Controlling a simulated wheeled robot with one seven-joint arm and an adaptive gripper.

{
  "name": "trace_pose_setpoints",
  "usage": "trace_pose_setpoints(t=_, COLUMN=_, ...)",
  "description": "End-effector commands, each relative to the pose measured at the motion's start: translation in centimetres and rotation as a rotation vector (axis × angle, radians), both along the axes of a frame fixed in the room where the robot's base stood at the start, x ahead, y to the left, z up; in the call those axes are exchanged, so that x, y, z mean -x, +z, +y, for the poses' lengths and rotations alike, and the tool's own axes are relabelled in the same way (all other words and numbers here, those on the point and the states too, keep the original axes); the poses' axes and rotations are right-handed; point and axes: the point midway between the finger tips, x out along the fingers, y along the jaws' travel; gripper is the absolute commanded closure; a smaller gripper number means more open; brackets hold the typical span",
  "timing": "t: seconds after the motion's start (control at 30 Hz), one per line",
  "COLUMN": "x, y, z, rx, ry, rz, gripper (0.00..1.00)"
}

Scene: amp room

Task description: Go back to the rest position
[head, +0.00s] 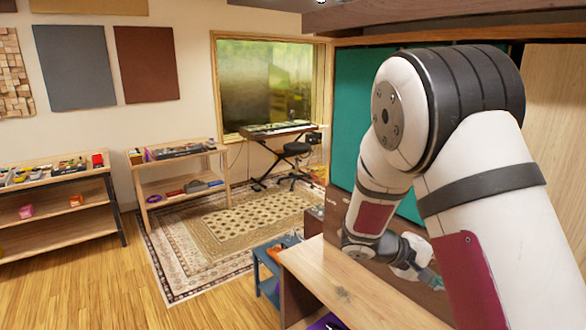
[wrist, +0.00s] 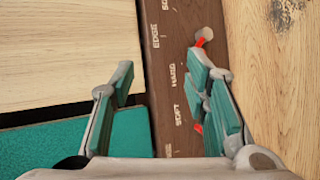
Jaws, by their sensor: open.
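My gripper (wrist: 162,72) is open in the wrist view, its two teal-padded fingers spread apart with nothing held between them. Below it runs a dark brown panel (wrist: 168,45) with light lettering such as "EDGE", "HARD" and "SOFT". Small orange-red bits show beside the right finger; I cannot tell what they are. In the head view my arm reaches down on the right side, and the gripper (head: 428,275) is low above a wooden top (head: 345,290), partly hidden by my arm.
A teal panel (head: 361,100) stands behind my arm. A blue stool (head: 268,272) with an orange item is left of the wooden top. Shelves (head: 60,175) with pedals, a keyboard (head: 275,128) and a black seat (head: 297,148) stand farther back. The patterned rug (head: 215,235) has free room.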

Motion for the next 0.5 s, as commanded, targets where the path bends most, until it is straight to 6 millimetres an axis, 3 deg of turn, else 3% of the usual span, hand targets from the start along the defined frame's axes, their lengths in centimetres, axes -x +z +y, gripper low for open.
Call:
trace_pose_setpoints(t=0.1, x=3.0, y=2.7, z=0.3, rx=-0.131, ry=-0.066, rz=-0.026, gripper=0.58)
trace_pose_setpoints(t=0.5, x=12.6, y=8.8, z=4.3, rx=-0.573, ry=-0.144, rz=-0.134, gripper=0.58)
